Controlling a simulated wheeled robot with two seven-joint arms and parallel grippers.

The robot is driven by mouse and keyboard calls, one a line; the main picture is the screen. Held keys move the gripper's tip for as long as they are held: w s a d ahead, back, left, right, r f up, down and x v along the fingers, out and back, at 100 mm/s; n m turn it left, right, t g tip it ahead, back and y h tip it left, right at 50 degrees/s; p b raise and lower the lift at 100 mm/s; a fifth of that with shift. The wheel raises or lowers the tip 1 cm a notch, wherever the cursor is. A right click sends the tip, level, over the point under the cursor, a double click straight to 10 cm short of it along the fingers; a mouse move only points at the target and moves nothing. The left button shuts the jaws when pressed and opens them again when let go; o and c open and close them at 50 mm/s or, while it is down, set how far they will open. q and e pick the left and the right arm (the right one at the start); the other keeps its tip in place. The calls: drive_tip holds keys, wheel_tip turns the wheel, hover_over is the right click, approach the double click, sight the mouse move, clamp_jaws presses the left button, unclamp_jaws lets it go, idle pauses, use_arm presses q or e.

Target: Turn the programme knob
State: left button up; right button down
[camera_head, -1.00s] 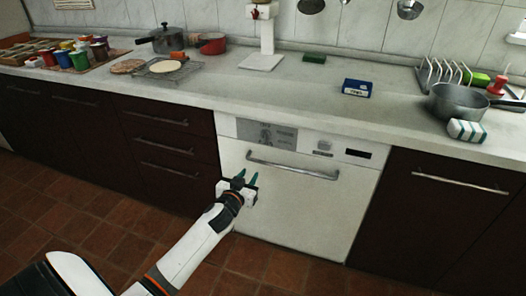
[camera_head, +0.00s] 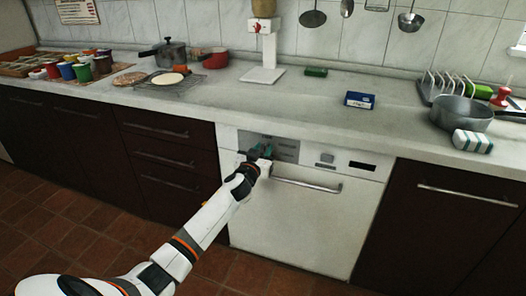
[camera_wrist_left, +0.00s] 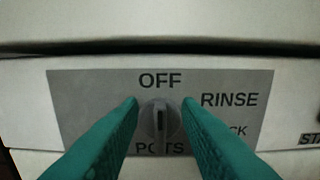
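The programme knob (camera_wrist_left: 161,121) is a round grey knob with an upright ridge, seen in the left wrist view. Its ridge lines up with OFF above and POTS below; I cannot tell which end is the pointer. RINSE and a partly covered label ending in CK are to its right. My left gripper (camera_wrist_left: 161,103) is open, its green fingers on either side of the knob, with gaps visible. In the head view the left gripper (camera_head: 258,152) is at the grey control panel (camera_head: 286,150) of the white dishwasher (camera_head: 290,220) and hides the knob. My right gripper is not in view.
The dishwasher's bar handle (camera_head: 307,185) is just below and right of the gripper. The worktop (camera_head: 300,100) overhangs above the panel. A blue box (camera_head: 360,100) and a grey pot (camera_head: 462,113) stand on it. Dark drawers (camera_head: 165,155) are to the left.

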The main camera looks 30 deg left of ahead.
use_arm(q)
drive_tip(key=shift+w, duration=0.2)
clamp_jaws()
